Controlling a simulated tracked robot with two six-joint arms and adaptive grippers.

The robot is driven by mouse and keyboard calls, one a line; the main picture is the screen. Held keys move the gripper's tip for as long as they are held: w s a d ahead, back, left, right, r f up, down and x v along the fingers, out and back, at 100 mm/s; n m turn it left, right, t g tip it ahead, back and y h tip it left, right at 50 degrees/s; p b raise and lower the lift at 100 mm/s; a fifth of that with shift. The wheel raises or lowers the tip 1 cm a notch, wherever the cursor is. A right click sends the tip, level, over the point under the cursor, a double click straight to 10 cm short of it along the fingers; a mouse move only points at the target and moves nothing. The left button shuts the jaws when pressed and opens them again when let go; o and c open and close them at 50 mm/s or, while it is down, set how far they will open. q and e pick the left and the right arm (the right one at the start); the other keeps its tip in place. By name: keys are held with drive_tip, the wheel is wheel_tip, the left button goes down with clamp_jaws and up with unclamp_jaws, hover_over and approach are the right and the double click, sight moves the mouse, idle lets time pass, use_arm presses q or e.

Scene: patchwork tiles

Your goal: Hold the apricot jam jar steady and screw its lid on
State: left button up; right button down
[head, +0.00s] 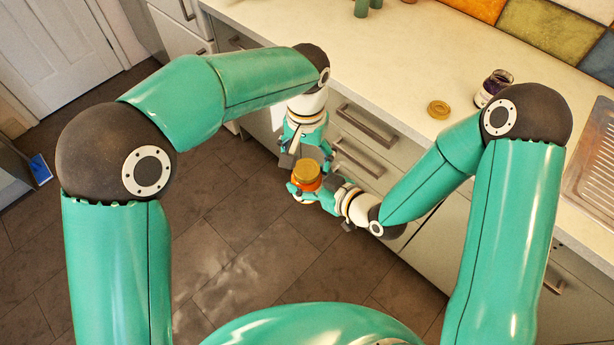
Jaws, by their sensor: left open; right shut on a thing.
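The apricot jam jar (309,185) is held in front of the drawers, clear of the counter, with orange content showing below a gold lid (306,169). The lid sits on top of the jar; I cannot tell how tightly it is on. My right gripper (304,190) is shut around the jar's body from the right. My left gripper (306,158) points down just above and behind the lid, open, with its fingers apart. Whether a finger touches the lid is not clear. The jar's lower part is mostly hidden by the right gripper.
On the counter (400,60) lie a loose gold lid (438,109) and an open jar of dark purple content (493,86). A sink drainer (592,160) is at the right. Drawers with handles (366,127) are close behind my grippers.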

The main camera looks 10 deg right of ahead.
sight(307, 168)
use_arm(q)
drive_tip(key=shift+f, duration=1.7)
drive_tip(key=c, duration=1.2)
drive_tip(key=o, duration=1.3)
wheel_tip(307, 168, up, 12)
drive_tip(key=shift+w+f, duration=0.1)
